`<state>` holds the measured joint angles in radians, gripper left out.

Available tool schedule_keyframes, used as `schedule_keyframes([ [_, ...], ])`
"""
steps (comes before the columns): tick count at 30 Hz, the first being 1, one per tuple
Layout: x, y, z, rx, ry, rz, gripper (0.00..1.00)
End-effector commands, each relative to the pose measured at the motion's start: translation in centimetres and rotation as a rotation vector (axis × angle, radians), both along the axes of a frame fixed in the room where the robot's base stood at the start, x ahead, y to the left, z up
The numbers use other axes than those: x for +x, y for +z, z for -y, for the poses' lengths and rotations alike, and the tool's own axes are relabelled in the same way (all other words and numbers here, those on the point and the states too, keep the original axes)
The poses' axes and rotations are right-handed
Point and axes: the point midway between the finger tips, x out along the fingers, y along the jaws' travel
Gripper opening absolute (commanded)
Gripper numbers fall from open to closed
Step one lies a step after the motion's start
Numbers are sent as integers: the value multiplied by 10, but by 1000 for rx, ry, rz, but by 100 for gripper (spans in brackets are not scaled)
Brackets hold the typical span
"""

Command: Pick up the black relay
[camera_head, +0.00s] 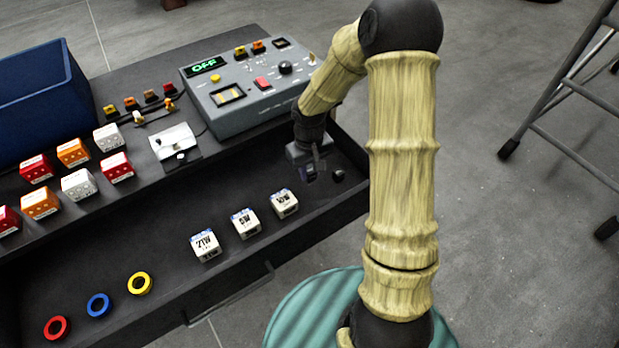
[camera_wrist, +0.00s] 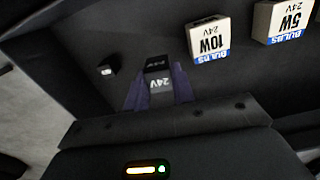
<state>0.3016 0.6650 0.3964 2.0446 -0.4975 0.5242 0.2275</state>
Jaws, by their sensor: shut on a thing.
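The black relay (camera_wrist: 159,65) is a small dark block marked 24V, between the fingers of my gripper (camera_wrist: 158,92) in the wrist view. My gripper is shut on it, with one finger on each side. In the head view my gripper (camera_head: 311,168) points down into the right end of the open drawer (camera_head: 170,250). The relay is hard to make out there against the dark drawer. I cannot tell whether the relay touches the drawer floor.
A small black piece (camera_head: 338,175) lies just right of my gripper. White bulb boxes (camera_head: 284,203) stand to the left in the drawer. A grey control box (camera_head: 250,88) reading OFF stands behind. Coloured rings (camera_head: 140,283) lie at the drawer's left end.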

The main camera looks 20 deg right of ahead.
Motion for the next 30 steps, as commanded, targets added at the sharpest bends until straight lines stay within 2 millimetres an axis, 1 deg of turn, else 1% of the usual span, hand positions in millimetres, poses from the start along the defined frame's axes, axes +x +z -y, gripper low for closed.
schedule_keyframes([
  [1, 0, 6, 0, 0, -1, 2, 3],
  [4, 0, 11, 0, 0, 0, 0, 3],
  [22, 0, 12, 0, 1, -1, -1, 3],
  [26, 0, 21, -1, 4, -7, -2, 3],
  [30, 1, 36, -2, 9, -26, -4, 3],
])
